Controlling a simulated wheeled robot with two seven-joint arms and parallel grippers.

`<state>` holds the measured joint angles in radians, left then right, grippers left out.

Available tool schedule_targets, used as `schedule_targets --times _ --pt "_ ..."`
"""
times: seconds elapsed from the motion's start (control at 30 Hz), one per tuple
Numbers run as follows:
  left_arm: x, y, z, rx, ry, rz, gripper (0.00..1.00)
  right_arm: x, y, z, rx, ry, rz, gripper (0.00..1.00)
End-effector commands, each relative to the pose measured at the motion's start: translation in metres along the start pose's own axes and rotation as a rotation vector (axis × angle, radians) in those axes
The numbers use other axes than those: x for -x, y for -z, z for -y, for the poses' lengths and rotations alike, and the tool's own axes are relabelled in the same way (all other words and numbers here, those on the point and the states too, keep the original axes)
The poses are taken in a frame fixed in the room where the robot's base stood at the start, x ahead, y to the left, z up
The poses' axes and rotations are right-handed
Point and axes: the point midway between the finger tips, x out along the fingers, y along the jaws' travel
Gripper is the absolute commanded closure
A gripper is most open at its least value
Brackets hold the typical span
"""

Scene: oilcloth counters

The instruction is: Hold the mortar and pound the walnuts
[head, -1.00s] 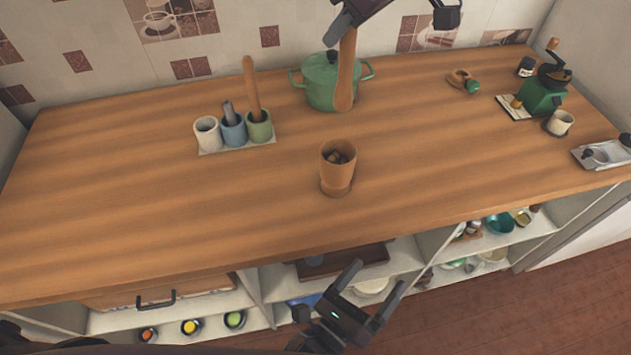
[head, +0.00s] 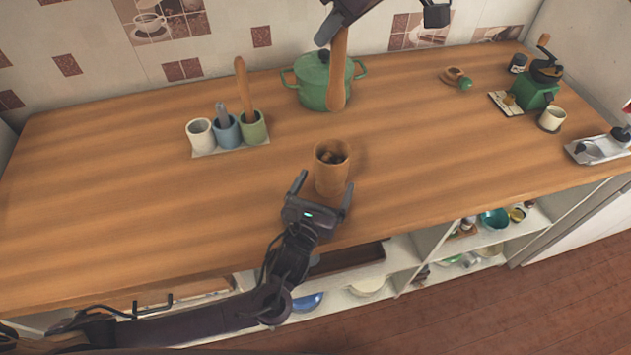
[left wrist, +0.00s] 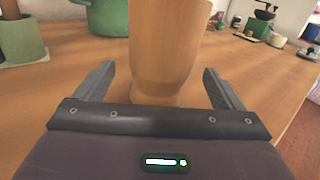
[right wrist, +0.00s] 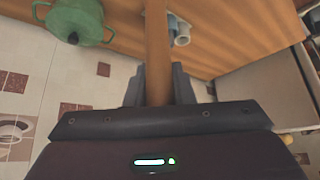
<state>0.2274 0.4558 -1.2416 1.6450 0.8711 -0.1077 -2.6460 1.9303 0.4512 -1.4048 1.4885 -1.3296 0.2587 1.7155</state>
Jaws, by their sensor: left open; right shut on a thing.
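The wooden mortar (head: 331,170) stands upright on the counter with brown walnuts (head: 333,156) inside. My left gripper (head: 322,190) is open at the mortar's near side, its fingers to either side of the lower part. In the left wrist view the mortar (left wrist: 166,50) stands between and just beyond the open fingers (left wrist: 160,85), with no contact visible. My right gripper (head: 338,28) is shut on the wooden pestle (head: 338,75), which hangs upright in the air behind the mortar, in front of the green pot. The pestle also shows between the fingers in the right wrist view (right wrist: 157,50).
A green lidded pot (head: 312,90) stands at the back. A green grinder (head: 538,92), a white cup (head: 552,118) and a metal tray (head: 590,150) are at right. The counter around the mortar is clear.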

Motion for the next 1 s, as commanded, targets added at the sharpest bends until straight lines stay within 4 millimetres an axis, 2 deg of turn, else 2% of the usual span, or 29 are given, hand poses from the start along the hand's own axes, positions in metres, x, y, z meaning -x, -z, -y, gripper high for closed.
schedule_targets --times 0.1,0.3,0.67,1.0 --pt "-0.021 -0.001 0.0 0.001 -0.001 0.002 0.1 0.0 0.0 0.0 0.0 0.0 -0.001 1.0" --pt "-0.039 0.0 0.0 0.002 0.0 0.0 0.1 0.0 0.0 0.0 0.0 0.0 -0.001 1.0" --pt "-0.043 0.0 0.0 0.002 0.0 -0.001 0.1 0.0 0.0 0.0 0.0 0.0 -0.001 1.0" --pt "-0.043 0.0 0.0 0.001 0.0 -0.001 0.55 0.0 0.0 0.0 0.0 0.0 -0.001 1.0"
